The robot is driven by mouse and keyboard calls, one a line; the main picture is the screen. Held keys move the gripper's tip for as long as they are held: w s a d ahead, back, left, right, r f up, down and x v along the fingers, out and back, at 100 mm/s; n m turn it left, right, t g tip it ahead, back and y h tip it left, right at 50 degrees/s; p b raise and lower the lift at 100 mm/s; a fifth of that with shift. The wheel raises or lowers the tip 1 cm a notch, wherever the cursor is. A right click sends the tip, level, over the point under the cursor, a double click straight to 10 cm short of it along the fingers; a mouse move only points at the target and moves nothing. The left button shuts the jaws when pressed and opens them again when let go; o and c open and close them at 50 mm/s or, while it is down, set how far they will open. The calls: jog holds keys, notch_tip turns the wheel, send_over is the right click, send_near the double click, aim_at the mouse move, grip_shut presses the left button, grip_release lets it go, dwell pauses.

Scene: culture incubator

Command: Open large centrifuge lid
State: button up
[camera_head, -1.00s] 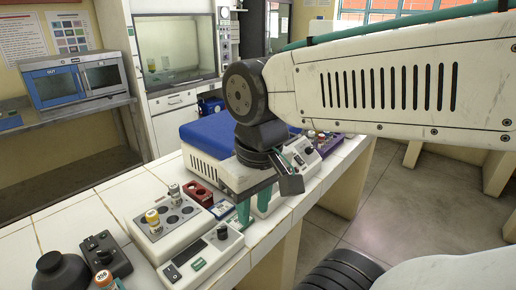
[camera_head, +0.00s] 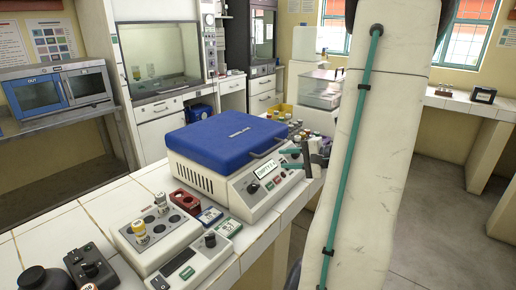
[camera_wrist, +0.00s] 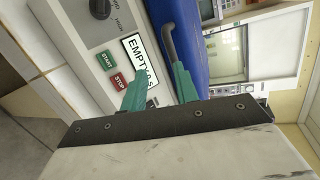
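The large centrifuge (camera_head: 205,172) stands on the tiled bench, with a white body and a blue lid (camera_head: 225,136) lying shut on top. A dark handle (camera_head: 262,160) sticks out from the lid's front edge; it also shows in the wrist view (camera_wrist: 168,38).
A small white device (camera_head: 157,232) with vials stands left of the centrifuge, with a red rack (camera_head: 185,201) and small blue and green boxes nearby. Several small bottles stand behind my gripper. A fume hood (camera_head: 163,58) stands behind. The floor at right is clear.

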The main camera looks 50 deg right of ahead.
aim_at(276, 148)
jog(key=w+d, duration=0.1)
jog(key=w, duration=0.1)
jog(key=w+d+t+h, duration=0.1)
jog(key=w, duration=0.2)
jog(key=w+d+h, duration=0.1)
jog(key=w, duration=0.2)
jog(key=shift+f, duration=0.2)
grip_shut()
